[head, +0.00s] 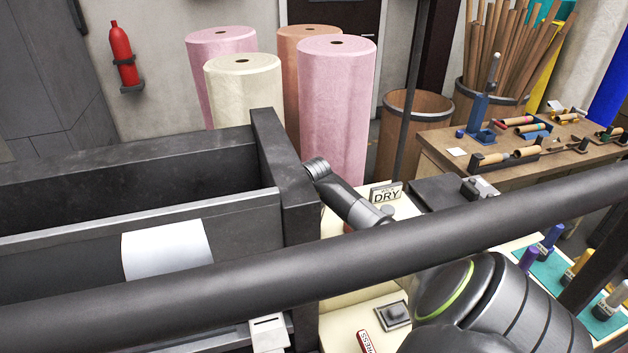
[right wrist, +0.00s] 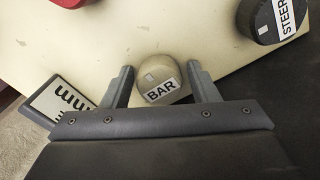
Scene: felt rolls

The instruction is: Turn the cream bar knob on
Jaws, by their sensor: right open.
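The cream bar knob (right wrist: 158,78) shows in the right wrist view as a round cap with a BAR label and a small pale square mark. It sits on a cream panel (right wrist: 170,25). My right gripper (right wrist: 160,68) is open, with one finger on each side of the knob. Narrow gaps seem to show between fingers and knob; I cannot tell whether either touches. In the head view my arm and the dark rail hide much of this area, and I cannot make out the knob surely. My left gripper is not in view.
A dark STEER knob (right wrist: 265,18) and a red part (right wrist: 68,3) sit near the bar knob. A DRY sign (head: 387,193) stands beside the dark trough (head: 282,185). A long dark rail (head: 190,290) crosses in front. Felt rolls (head: 337,110) stand behind.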

